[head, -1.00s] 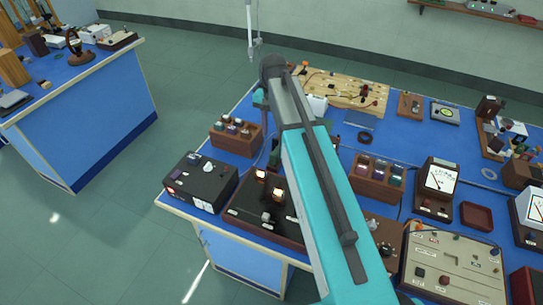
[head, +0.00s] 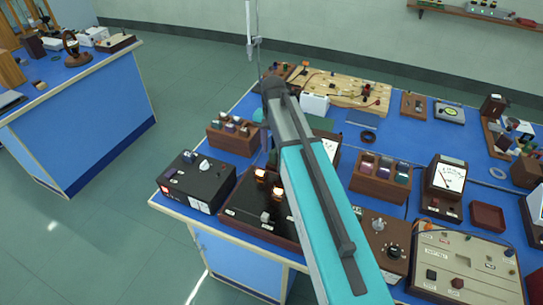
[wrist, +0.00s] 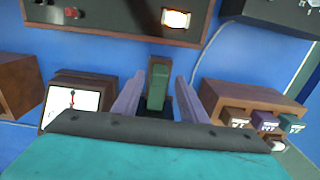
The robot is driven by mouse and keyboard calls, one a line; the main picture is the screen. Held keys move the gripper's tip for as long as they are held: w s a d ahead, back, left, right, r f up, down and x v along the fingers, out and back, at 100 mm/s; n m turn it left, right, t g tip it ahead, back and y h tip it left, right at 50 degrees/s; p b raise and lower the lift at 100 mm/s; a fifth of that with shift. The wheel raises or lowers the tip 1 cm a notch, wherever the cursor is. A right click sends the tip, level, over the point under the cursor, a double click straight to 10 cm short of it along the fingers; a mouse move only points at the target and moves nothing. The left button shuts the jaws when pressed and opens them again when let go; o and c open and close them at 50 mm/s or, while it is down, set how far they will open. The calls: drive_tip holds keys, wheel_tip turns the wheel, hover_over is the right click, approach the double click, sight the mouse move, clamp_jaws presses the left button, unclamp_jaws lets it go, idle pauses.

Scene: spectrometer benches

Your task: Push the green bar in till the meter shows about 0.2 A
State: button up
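The green bar (wrist: 160,85) stands upright on a dark base in the wrist view, between the two purple-grey fingers of my gripper (wrist: 158,92). The fingers are apart, one at each side of the bar, with narrow gaps showing; I cannot tell whether they touch it lower down. A white-faced meter (wrist: 72,100) in a brown case is left of the gripper; its scale is too small to read. What looks like the same meter (head: 328,145) is partly hidden by my arm in the head view. My arm also hides the gripper and the bar there.
A dark board with lit lamps (head: 265,205) lies in front; its edge is at the top of the wrist view (wrist: 110,30). A brown rack (wrist: 255,98) is close right of the gripper. A black box (head: 195,182) stands at the bench's left corner. Another meter (head: 445,185) stands farther right.

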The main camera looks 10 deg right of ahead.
drive_tip(key=shift+f+b, duration=0.45)
drive_tip(key=shift+f, duration=0.55)
drive_tip(key=shift+c, duration=0.4)
drive_tip(key=shift+w, duration=0.1)
clamp_jaws()
